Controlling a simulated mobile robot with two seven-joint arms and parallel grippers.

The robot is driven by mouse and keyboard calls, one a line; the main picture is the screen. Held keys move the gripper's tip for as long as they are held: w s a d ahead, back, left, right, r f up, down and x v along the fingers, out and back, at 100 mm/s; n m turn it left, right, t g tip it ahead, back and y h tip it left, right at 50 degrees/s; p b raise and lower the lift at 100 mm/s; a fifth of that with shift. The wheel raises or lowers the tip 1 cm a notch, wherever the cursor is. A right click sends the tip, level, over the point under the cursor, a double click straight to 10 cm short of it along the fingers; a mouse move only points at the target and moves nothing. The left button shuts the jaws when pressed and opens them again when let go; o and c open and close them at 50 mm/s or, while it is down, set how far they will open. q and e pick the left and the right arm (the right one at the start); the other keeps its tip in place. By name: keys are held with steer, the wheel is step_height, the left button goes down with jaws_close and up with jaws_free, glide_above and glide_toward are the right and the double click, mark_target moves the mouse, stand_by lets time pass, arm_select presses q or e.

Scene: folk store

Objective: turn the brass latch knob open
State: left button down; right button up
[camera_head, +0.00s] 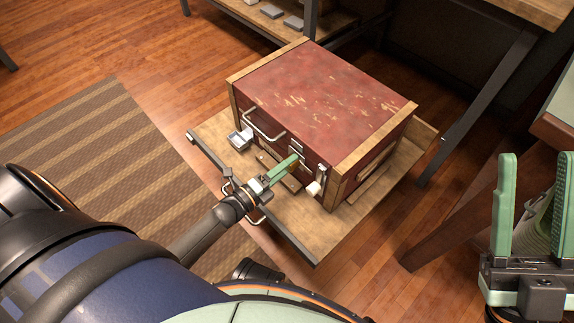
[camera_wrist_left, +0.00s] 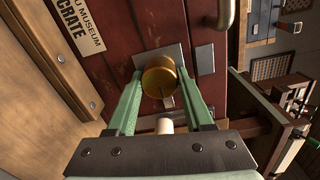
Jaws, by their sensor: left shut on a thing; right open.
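The brass latch knob (camera_wrist_left: 159,76) sits on a square metal plate (camera_wrist_left: 176,53) on the front of a red wooden crate (camera_head: 320,95). My left gripper (camera_wrist_left: 160,92) is shut on the knob, with one green finger on each side of it in the left wrist view. In the head view my left gripper (camera_head: 295,161) reaches the crate's front, and its fingers largely hide the knob. My right gripper (camera_head: 533,158) is open and empty at the far right, apart from the crate.
The crate stands on a low wooden platform (camera_head: 296,232) with a dark metal edge. A metal handle (camera_head: 264,128) and a silver fitting (camera_head: 240,139) are left of the knob. A dark table leg (camera_head: 480,105) rises at right. A striped rug (camera_head: 95,160) lies at left.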

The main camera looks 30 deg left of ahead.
arm_select(q)
steer(key=shift+c, duration=1.4)
jaws_free()
steer(key=p+v, duration=0.2)
steer(key=v, duration=1)
steer(key=shift+s+p, duration=0.25)
steer(key=shift+p, duration=0.15)
steer(key=shift+a+r, duration=0.1)
